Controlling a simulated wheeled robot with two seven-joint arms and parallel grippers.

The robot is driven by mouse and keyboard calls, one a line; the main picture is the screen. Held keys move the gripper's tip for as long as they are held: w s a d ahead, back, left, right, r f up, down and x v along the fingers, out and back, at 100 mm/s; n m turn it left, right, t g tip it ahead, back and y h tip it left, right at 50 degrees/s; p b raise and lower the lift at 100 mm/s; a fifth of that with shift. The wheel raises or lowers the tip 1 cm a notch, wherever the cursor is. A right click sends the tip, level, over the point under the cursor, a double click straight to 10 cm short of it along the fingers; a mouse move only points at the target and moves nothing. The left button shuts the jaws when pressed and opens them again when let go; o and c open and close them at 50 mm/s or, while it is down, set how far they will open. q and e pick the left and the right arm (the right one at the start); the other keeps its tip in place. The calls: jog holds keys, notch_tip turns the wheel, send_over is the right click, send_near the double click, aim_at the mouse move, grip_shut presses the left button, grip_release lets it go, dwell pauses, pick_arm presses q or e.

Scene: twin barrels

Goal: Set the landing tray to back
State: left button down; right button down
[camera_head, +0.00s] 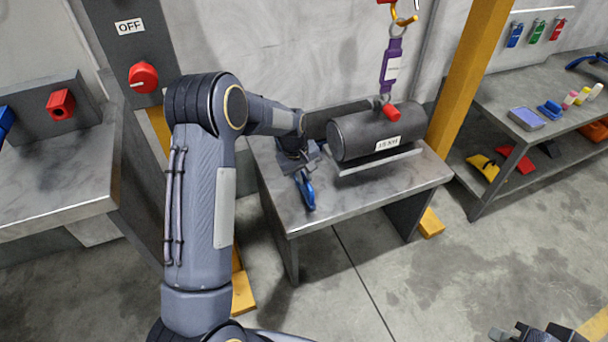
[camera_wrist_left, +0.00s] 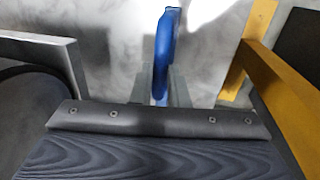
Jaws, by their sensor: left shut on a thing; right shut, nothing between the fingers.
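A pale flat strip, perhaps the edge of the landing tray (camera_head: 378,161), runs along the front of a dark barrel (camera_head: 360,135) on the metal table; I cannot tell whether it is the tray. My left gripper (camera_head: 303,174) is at the table's left part, beside the barrel's left end. It is shut on a blue handle (camera_head: 308,195), which also shows upright between the fingers in the left wrist view (camera_wrist_left: 163,55). What the handle joins is hidden. My right gripper (camera_head: 535,334) is shut and empty at the bottom edge, partly cut off.
A purple tag (camera_head: 391,65) hangs from a hook above the barrel. A yellow post (camera_head: 470,75) stands right of the table. A grey column with an OFF sign (camera_head: 130,27) and red knob (camera_head: 143,77) stands left. Open floor lies in front.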

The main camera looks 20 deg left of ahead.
pick_arm(q)
jog(key=c, duration=1.4)
grip_release()
jog(key=shift+w+a, duration=0.2)
jog(key=shift+a, duration=0.05)
jog(key=shift+d, duration=0.1)
notch_tip(320, 180, up, 8)
jog(key=s+a+p, duration=0.1)
jog(key=shift+f+p, duration=0.15)
jog(key=shift+p, duration=0.15)
jog(key=shift+s, duration=0.1)
